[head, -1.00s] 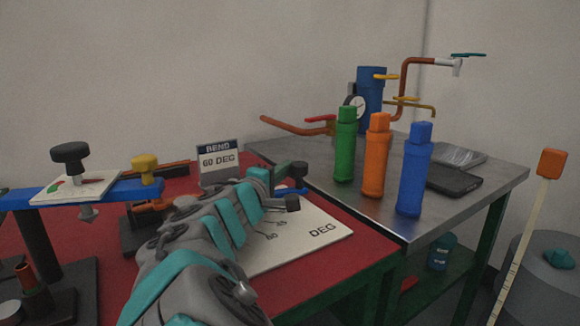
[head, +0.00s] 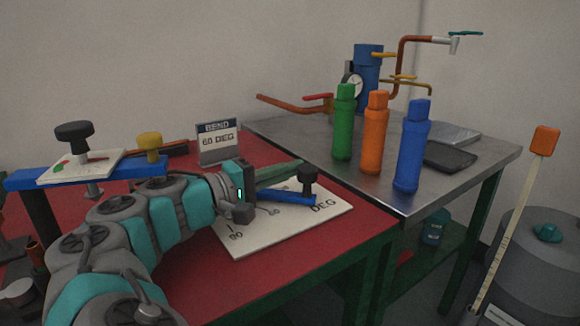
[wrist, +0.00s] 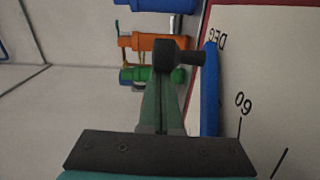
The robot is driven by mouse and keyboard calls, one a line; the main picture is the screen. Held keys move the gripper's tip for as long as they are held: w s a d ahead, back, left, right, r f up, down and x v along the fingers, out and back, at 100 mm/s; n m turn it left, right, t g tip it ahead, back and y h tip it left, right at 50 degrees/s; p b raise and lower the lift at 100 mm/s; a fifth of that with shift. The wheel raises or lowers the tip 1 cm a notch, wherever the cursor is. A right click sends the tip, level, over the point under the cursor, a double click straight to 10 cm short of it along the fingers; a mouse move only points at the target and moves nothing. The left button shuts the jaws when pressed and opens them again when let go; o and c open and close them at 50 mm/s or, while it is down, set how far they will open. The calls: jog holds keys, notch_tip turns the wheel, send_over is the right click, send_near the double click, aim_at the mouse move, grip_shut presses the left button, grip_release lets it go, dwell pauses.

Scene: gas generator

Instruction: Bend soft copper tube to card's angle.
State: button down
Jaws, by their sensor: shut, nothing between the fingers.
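The bend card (head: 217,142) stands upright at the back of the red table and reads "BEND 60 DEG". A white degree plate (head: 300,225) lies in front of it; its "60" mark shows in the wrist view (wrist: 243,103). A blue lever (head: 280,195) with a black knob (head: 308,181) reaches over the plate. In the wrist view the knob (wrist: 172,57) is just beyond my fingertips and the lever (wrist: 210,90) runs to their right. My gripper (head: 298,164) is shut and empty beside the lever; I cannot tell whether it touches. The soft copper tube cannot be made out; my arm hides part of the bench.
Green (head: 343,122), orange (head: 375,133) and blue (head: 412,147) bottles stand on the steel table (head: 385,200) to the right. A blue bar (head: 110,175) with black and yellow knobs is at left. Bare red tabletop (head: 370,220) lies right of the plate.

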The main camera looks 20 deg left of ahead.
jog(key=shift+s+d+b, duration=0.2)
jog(key=shift+s+b, duration=0.15)
jog(key=shift+s, duration=1.35)
jog(key=shift+w, duration=0.1)
